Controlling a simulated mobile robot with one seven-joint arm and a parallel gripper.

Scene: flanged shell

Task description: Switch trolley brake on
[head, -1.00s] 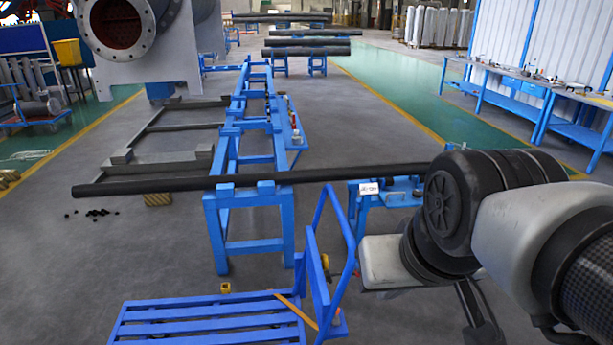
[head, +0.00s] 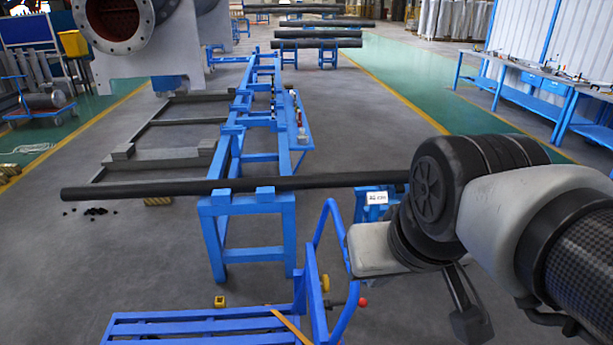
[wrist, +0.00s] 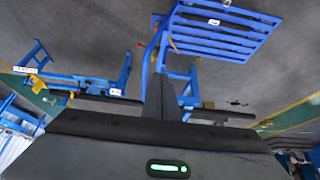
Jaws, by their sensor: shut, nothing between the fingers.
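The trolley has a blue slatted deck (head: 200,325) and an upright tubular push handle (head: 318,245), at the bottom centre of the head view. A short dark lever with a red knob (head: 362,302) shows beside the handle; I cannot tell for sure that it is the brake. In the wrist view the slatted deck (wrist: 218,32) is at the top, with the handle left of it. My gripper (head: 472,325) is right of the trolley in the head view, apart from it, pointing down. In the wrist view my gripper (wrist: 160,92) is shut and empty.
A long dark pipe (head: 150,190) lies across a blue stand (head: 250,205) behind the trolley. A yellow block (head: 219,301) is on the floor near the deck. Blue workbenches (head: 530,88) stand at the right.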

